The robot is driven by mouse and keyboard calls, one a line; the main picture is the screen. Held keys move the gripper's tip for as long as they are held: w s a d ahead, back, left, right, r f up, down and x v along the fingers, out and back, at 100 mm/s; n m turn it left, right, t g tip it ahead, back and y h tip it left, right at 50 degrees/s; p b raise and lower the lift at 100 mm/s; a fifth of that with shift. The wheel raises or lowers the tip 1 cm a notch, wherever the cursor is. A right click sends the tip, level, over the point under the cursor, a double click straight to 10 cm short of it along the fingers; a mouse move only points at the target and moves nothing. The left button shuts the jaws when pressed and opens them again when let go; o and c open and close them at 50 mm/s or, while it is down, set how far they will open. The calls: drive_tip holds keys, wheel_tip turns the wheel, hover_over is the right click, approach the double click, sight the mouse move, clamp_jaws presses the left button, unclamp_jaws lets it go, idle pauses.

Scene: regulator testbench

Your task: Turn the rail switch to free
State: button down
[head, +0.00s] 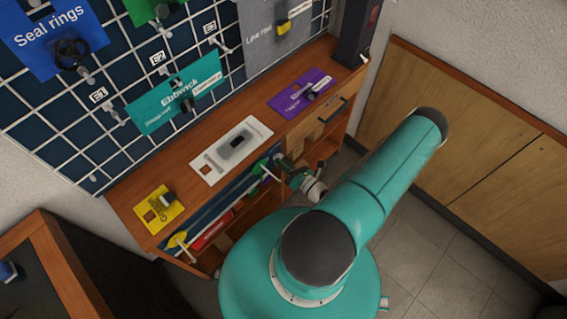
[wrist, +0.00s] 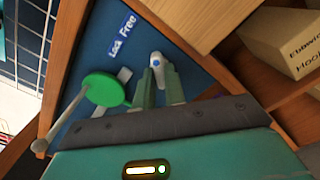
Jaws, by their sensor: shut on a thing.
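The rail switch (wrist: 156,60) is a small grey-white knob with a blue dot. It sits on the blue panel beside a label (wrist: 122,36) reading "Lock" and "Free". My gripper (wrist: 158,82) is shut on the switch, with one finger on each side of it. The fingers hide much of the knob, and I cannot tell which word it points to. In the head view my gripper (head: 281,164) is at the front of the wooden bench, and the switch is hidden there.
A green disc (wrist: 103,89) and a ball-ended rod (wrist: 60,122) stick out left of my fingers. A wooden divider and shelf with cardboard boxes (wrist: 285,45) are close on the right. The bench top (head: 180,185) holds yellow, white and purple plates.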

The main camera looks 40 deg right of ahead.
drive_tip(key=shift+m, duration=0.6)
drive_tip(key=c, duration=1.5)
unclamp_jaws()
drive_tip(key=shift+o, duration=0.2)
